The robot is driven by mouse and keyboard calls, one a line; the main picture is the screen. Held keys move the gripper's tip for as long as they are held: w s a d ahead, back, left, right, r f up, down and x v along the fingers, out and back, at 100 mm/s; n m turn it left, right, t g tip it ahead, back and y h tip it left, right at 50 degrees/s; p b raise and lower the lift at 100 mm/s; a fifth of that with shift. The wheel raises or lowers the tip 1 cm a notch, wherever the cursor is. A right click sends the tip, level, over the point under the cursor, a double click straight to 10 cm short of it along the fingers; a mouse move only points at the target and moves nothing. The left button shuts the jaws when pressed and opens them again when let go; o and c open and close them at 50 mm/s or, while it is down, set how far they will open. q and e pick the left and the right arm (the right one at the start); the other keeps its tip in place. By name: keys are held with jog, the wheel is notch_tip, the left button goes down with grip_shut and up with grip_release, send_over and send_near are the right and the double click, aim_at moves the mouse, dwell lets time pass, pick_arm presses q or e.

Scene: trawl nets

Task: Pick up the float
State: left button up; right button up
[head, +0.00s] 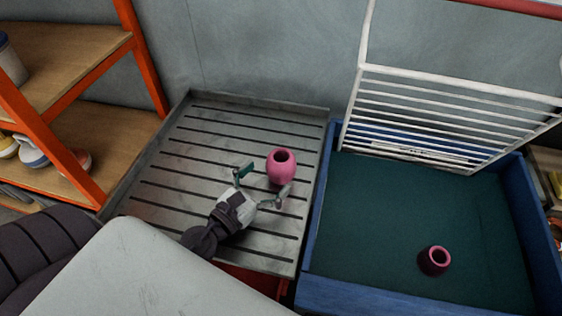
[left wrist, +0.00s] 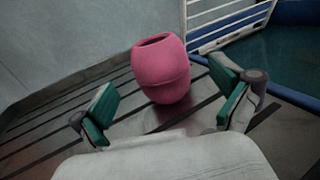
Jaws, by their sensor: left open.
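A pink barrel-shaped float (head: 281,168) with a hole in its top stands upright on the grey slatted metal tray (head: 180,185) in the head view. My left gripper (head: 263,187) is open, just in front of the float, with its fingers apart on the near side. In the left wrist view the float (left wrist: 161,70) stands ahead of and between the two green-padded fingertips (left wrist: 168,108), with nothing held. A second, darker pink float (head: 434,260) lies in the blue-walled bin with a dark green floor. My right gripper is not in view.
The blue bin (head: 312,240) adjoins the tray on the right. A white wire rack (head: 450,82) stands at the bin's back. An orange-framed shelf (head: 140,55) with wooden boards stands at left. The tray around the float is clear.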

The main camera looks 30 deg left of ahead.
aim_at(271, 171)
pick_arm(q)
jog(key=shift+w+r+p, duration=0.25)
jog(key=shift+w+p, duration=0.1)
jog(key=shift+w, duration=0.1)
jog(key=w, duration=0.1)
jog(key=w+p, duration=0.1)
jog(key=w, duration=0.1)
jog(key=shift+w+d+r+p, duration=0.1)
jog(key=shift+w+d+p, duration=0.15)
jog(key=shift+d+p, duration=0.1)
jog(key=shift+w, duration=0.4)
jog(key=c, duration=1.2)
